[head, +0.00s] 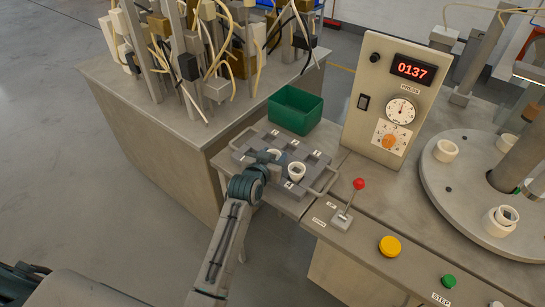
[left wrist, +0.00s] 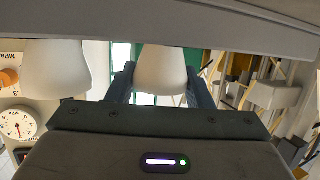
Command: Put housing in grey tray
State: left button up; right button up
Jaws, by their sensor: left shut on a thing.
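The grey tray (head: 313,158) has several labelled pockets and a handle at each end. It sits on a small stand at the edge of the press bench. My left gripper (head: 268,160) is over the tray, shut on a white housing (head: 276,153). In the left wrist view this housing (left wrist: 161,70) shows between the two fingers. Whether it touches the tray is hidden by the gripper. A second white housing (head: 296,171) stands upright in the tray just right of the gripper, and it also shows in the left wrist view (left wrist: 57,68). My right gripper is out of view.
A green bin (head: 295,109) stands behind the tray. The press panel (head: 385,110) rises to the right, with a red-knobbed lever (head: 359,184) in front. A round turntable (head: 450,185) carries more white housings (head: 445,151). A cable-hung rack (head: 190,65) stands at the back left.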

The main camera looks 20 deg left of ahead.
pick_arm(q)
jog(key=shift+s, duration=0.25)
jog(key=shift+s+d, duration=0.1)
jog(key=o, duration=0.7)
jog(key=shift+o, duration=1.2)
jog(key=shift+f, duration=0.1)
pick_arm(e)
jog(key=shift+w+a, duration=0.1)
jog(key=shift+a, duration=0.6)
